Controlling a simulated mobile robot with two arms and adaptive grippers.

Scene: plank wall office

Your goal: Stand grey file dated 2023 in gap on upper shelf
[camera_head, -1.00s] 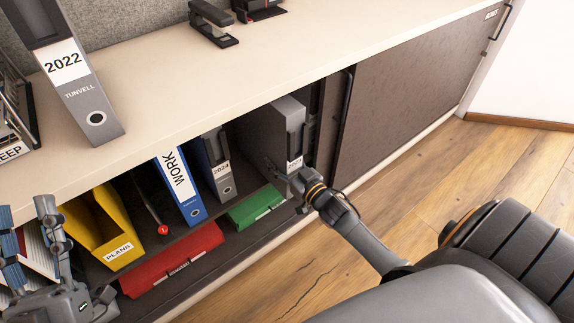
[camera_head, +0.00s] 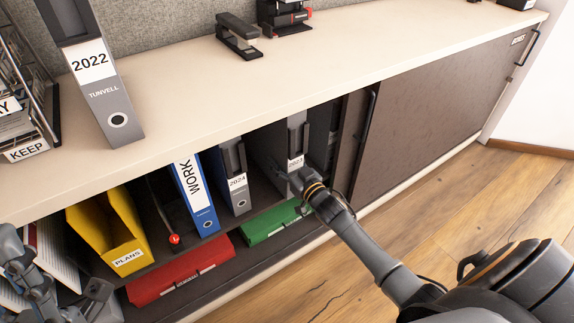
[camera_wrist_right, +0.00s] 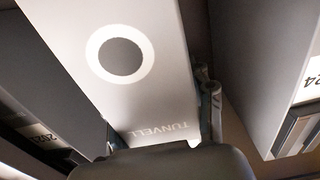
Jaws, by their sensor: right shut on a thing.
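The grey file dated 2023 (camera_head: 295,140) stands upright in the upper shelf compartment, right of the grey 2024 file (camera_head: 236,178). Its small label is hard to read in the head view. My right gripper (camera_head: 290,182) is shut on the lower part of its spine. In the right wrist view the held file (camera_wrist_right: 150,85) fills the middle, with its finger hole and upside-down TUNVELL lettering; a fingertip (camera_wrist_right: 210,105) shows at its side. How deep the file sits is hidden by the cabinet top. My left gripper (camera_head: 45,285) is open, empty and partly cut off at lower left.
A blue WORK file (camera_head: 193,190) and a yellow PLANS file (camera_head: 108,230) stand further left. Red (camera_head: 180,270) and green (camera_head: 272,220) boxes lie below. A dark sliding door (camera_head: 430,105) closes the right side. A 2022 file (camera_head: 105,90) stands on the cabinet top (camera_head: 200,95).

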